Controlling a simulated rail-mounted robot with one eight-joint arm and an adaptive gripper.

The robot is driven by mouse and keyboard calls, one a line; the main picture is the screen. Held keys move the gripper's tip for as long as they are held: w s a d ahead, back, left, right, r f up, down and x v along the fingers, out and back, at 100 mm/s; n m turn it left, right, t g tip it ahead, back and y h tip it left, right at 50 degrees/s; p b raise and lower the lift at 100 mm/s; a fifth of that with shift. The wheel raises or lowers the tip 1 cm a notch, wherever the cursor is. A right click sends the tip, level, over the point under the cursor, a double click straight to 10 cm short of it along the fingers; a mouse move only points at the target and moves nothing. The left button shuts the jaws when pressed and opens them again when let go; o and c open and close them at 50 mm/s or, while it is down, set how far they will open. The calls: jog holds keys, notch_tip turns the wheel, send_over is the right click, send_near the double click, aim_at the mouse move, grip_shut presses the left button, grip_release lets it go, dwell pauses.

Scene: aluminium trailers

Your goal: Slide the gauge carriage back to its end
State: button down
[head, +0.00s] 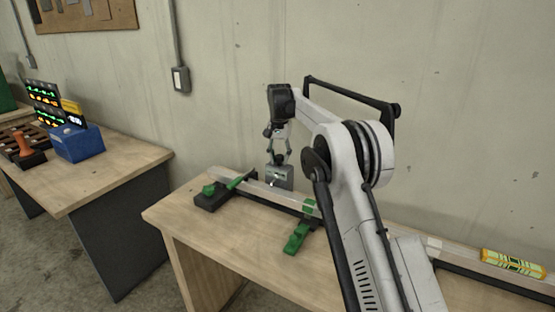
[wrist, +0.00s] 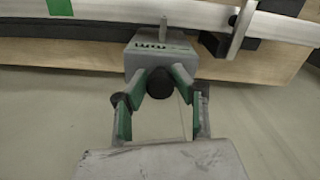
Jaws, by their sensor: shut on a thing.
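The gauge carriage (head: 281,178) is a small grey block sitting on a long aluminium rail (head: 385,230) near the rail's left part. In the wrist view the carriage (wrist: 150,55) shows a dark marked face, with a thin pin standing up from it and a black round knob (wrist: 160,83) facing me. My gripper (head: 280,160) reaches down to the carriage from above. In the wrist view my gripper (wrist: 164,86) has its green-padded fingers closed around the knob. The wrist view cuts off both ends of the rail (wrist: 185,15).
A green-and-black clamp (head: 212,194) sits at the rail's left end. Another green clamp (head: 297,238) stands right of the carriage. A yellow spirit level (head: 513,263) lies at the right. A second bench with a blue box (head: 77,143) stands left, across a gap.

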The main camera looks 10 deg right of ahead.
jog(key=shift+w+a+r, duration=0.1)
jog(key=shift+w+a, duration=0.05)
jog(key=c, duration=1.4)
grip_release()
jog(key=shift+a, duration=0.15)
notch_tip(320, 180, up, 12)
jog(key=shift+f, duration=0.1)
